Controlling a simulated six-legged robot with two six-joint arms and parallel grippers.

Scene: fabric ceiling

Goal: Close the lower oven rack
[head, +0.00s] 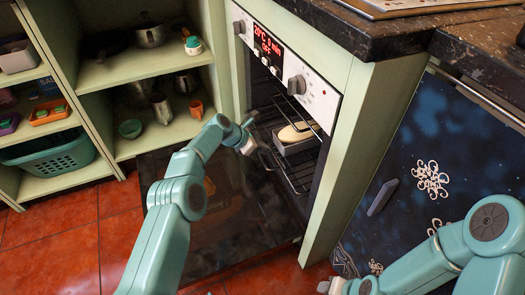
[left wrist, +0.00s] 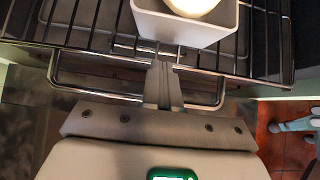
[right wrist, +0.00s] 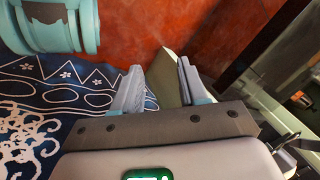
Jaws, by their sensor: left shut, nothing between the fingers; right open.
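The oven (head: 338,85) has its dark door (head: 215,215) folded down open. A lower wire rack (head: 293,178) sticks out of the oven opening. My left gripper (head: 247,137) is shut and empty at the rack's front. In the left wrist view its fingertips (left wrist: 162,68) overlap the rack's front wires (left wrist: 85,88); contact is unclear. My right gripper (right wrist: 157,85) is open and empty, low near the floor.
Green shelves (head: 165,65) with pots, cups and a teal basket (head: 50,155) stand left of the oven. A dark stone counter (head: 370,35) overhangs above. A blue patterned panel (head: 430,150) stands right of the oven. Red floor tiles (head: 75,240) are clear at lower left.

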